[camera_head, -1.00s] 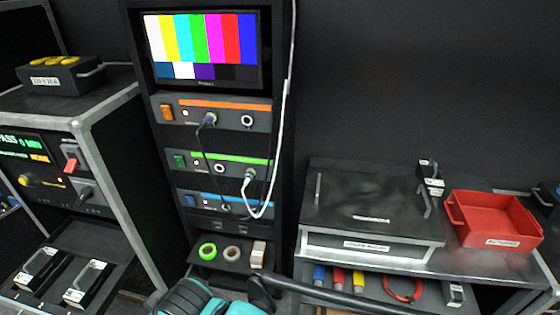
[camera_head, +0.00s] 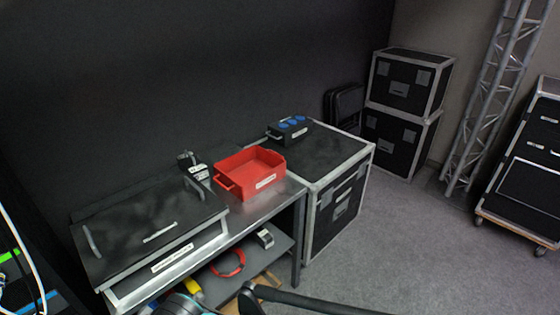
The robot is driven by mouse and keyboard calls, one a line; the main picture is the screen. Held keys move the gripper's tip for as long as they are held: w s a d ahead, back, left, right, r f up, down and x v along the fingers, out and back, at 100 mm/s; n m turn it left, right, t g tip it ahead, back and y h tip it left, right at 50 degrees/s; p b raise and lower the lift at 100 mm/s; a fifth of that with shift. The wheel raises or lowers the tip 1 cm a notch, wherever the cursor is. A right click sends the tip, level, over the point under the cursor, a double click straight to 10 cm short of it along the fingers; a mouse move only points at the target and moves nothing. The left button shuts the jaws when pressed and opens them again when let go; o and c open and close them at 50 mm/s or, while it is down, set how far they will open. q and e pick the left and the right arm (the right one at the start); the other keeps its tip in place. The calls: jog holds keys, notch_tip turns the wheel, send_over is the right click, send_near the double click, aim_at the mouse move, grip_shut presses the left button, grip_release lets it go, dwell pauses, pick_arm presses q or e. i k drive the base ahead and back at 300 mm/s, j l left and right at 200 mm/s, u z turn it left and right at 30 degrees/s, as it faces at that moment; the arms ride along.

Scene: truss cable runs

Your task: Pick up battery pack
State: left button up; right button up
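Two small black blocks with white labels look like battery packs, but I cannot read the labels. One block (camera_head: 197,172) stands on the bench top, just behind and left of the red tray (camera_head: 262,183). The other block (camera_head: 265,238) lies on the shelf below the bench top. The red tray is open, with a white label on its front, and looks empty. Neither of my gripper's fingertips shows. Only teal and black parts of my own body show at the bottom edge.
A black lidded case (camera_head: 125,238) fills the bench's left part. A red cable coil (camera_head: 228,264) lies on the shelf. A black box with blue sockets (camera_head: 288,131) sits on a flight case (camera_head: 342,208). Stacked cases (camera_head: 400,140) and a truss (camera_head: 487,105) stand behind open grey floor (camera_head: 420,250).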

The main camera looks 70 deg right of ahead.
aim_at(189, 162)
jog(key=z, duration=1.6)
